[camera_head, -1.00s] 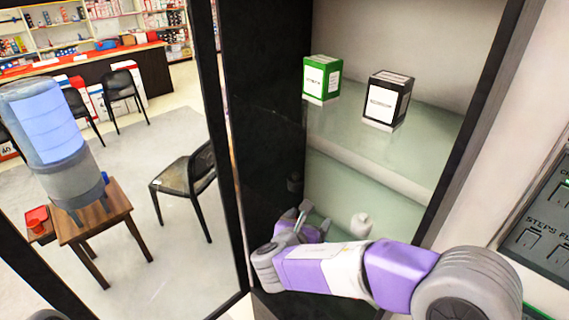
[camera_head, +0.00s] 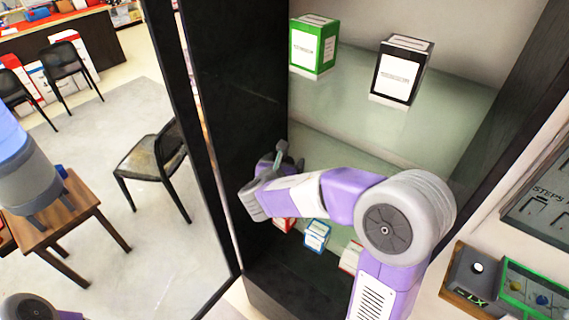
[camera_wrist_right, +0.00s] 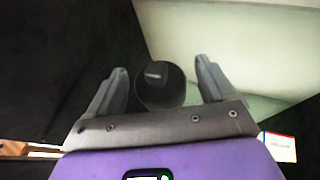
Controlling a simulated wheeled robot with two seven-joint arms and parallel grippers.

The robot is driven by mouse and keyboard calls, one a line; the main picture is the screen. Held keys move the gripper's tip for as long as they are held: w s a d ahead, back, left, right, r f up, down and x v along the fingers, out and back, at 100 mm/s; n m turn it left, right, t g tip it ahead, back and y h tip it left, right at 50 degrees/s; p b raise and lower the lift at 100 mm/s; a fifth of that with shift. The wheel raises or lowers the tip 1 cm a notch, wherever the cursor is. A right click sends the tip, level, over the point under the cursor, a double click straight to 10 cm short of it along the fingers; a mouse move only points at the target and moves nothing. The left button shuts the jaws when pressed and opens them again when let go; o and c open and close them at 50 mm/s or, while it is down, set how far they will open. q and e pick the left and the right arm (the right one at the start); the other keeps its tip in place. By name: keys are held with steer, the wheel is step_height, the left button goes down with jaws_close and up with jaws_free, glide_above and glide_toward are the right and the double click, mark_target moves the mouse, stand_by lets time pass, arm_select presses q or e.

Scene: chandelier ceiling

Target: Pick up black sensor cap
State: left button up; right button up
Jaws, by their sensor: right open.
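The black sensor cap (camera_wrist_right: 160,92) is a dark round piece with a small raised tab on top. In the right wrist view it lies between the two grey fingers of my right gripper (camera_wrist_right: 161,68). The fingers are open, with a gap on either side of it. In the head view my right gripper (camera_head: 280,158) is inside the dark cabinet, at its left wall, below the upper shelf. The cap cannot be told apart from the gripper there. My left gripper is out of view.
A green box (camera_head: 314,47) and a black box (camera_head: 401,72) stand on the upper glass shelf (camera_head: 345,95). A blue-and-white box (camera_head: 316,235) is lower, below my right forearm. The dark cabinet wall (camera_head: 235,90) is close left of the gripper.

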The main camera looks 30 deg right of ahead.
steer(key=shift+w+d+f, duration=0.1)
steer(key=shift+w+d, duration=0.1)
steer(key=c, duration=1)
